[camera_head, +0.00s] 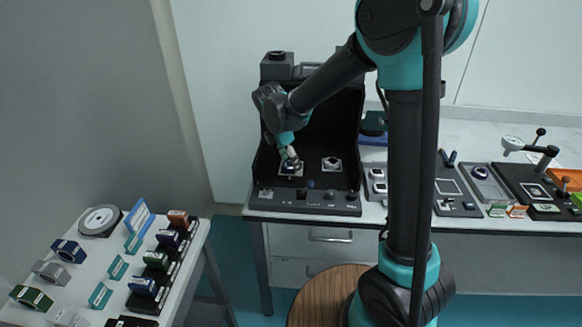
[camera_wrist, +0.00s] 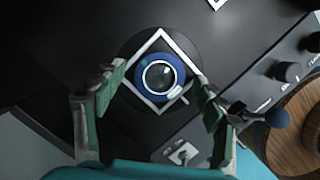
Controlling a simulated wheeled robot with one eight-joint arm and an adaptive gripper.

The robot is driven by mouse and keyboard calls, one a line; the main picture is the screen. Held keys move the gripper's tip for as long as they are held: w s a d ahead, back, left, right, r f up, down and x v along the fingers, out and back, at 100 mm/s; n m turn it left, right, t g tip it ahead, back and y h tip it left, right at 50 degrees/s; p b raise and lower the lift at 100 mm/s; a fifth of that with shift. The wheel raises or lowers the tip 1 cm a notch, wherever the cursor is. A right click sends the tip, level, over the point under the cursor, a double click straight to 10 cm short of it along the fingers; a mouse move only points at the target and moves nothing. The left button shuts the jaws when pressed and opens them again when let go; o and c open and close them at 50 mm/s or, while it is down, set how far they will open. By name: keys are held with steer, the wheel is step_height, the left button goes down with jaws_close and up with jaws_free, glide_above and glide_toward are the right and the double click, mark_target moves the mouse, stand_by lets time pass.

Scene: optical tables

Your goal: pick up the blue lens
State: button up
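The blue lens (camera_wrist: 147,66) is a round blue ring with a pale inner rim and a dark glass centre. It sits inside a white diamond-shaped outline (camera_wrist: 134,87) on the dark deck of a black station. My gripper (camera_wrist: 160,76) is open above it, with one green-padded finger to each side of the lens. I see no contact between fingers and lens. In the head view my gripper (camera_head: 291,160) is pointing down over the left white-outlined spot of the station (camera_head: 312,150), where it largely hides the lens.
A second white-outlined spot with a round part (camera_head: 332,163) lies to the right. Knobs (camera_wrist: 287,71) line the station's front edge. A round wooden stool (camera_head: 325,297) stands below. A side table (camera_head: 90,272) at left holds several coloured blocks. More trays (camera_head: 480,190) lie at right.

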steer(key=c, duration=1.2)
steer(key=shift+o, duration=0.2)
steer(key=shift+r, duration=0.15)
